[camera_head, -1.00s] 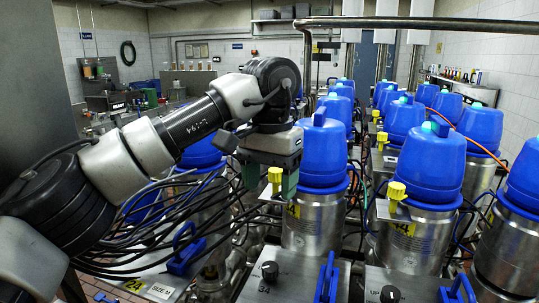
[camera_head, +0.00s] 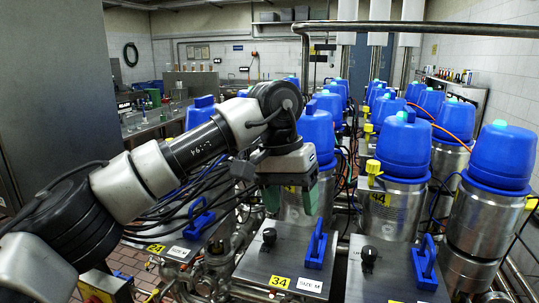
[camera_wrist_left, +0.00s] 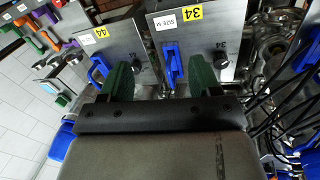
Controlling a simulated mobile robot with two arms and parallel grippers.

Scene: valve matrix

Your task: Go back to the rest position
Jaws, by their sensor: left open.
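My left arm comes in from the left, and its gripper (camera_head: 292,198) points down in front of a blue-capped steel valve (camera_head: 316,135). Its two green fingers are apart with nothing held. In the left wrist view, the open fingers (camera_wrist_left: 160,82) stand in front of the panel marked 34 (camera_wrist_left: 215,48). A blue handle (camera_wrist_left: 172,62) shows in the gap, beyond the fingertips; I see no contact. The gripper hides part of the valve behind it. My right gripper is not in view.
Rows of blue-capped valves (camera_head: 404,148) fill the middle and right. A steel panel (camera_head: 255,262) with a knob and blue handle (camera_head: 317,243) lies below the gripper. Black cables (camera_head: 180,205) hang behind my arm. A grey cabinet (camera_head: 50,90) stands at left. A pipe (camera_head: 430,27) crosses overhead.

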